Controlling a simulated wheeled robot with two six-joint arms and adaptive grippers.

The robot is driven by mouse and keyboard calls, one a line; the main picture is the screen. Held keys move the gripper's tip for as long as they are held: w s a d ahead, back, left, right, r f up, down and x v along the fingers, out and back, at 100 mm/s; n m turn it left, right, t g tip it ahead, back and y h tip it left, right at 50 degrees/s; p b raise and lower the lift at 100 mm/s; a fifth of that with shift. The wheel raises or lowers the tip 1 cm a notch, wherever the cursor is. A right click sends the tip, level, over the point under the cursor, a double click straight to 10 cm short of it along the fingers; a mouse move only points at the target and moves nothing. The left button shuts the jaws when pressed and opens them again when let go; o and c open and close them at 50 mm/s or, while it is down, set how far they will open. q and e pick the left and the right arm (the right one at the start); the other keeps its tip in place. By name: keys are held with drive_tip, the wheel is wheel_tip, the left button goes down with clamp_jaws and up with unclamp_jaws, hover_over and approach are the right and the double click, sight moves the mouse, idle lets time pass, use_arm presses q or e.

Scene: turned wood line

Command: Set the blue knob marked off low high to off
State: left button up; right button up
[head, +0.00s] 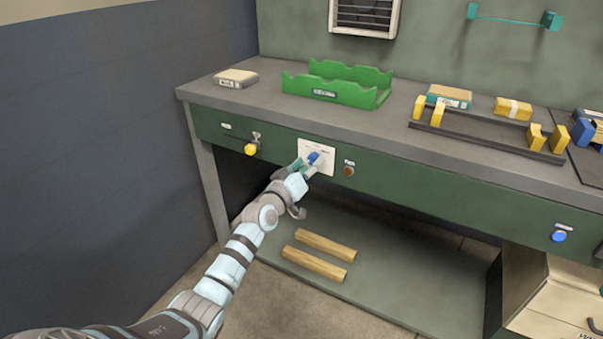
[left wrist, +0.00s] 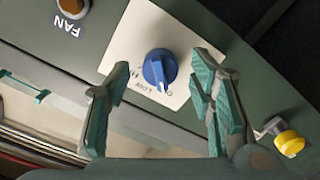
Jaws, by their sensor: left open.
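The blue knob (left wrist: 160,68) sits on a white label plate (left wrist: 150,30) on the bench's green front. In the left wrist view its white pointer mark faces the lower edge of the picture, between the word LOW and a word starting with O. That word is partly hidden by a finger. My left gripper (left wrist: 162,76) is open, with one teal-padded finger on each side of the knob and gaps between. In the head view the left gripper (head: 304,168) is at the plate and partly covers the knob (head: 314,157). My right gripper is not in view.
A yellow knob (head: 250,149) is left of the plate and a brown FAN button (head: 348,171) right of it. A blue button (head: 559,236) is farther right. A green rack (head: 340,88) stands on the bench top. Wooden bars (head: 314,263) lie on the shelf below.

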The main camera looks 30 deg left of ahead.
use_arm(q)
drive_tip(key=s, duration=1.1)
drive_tip(key=shift+s, duration=0.15)
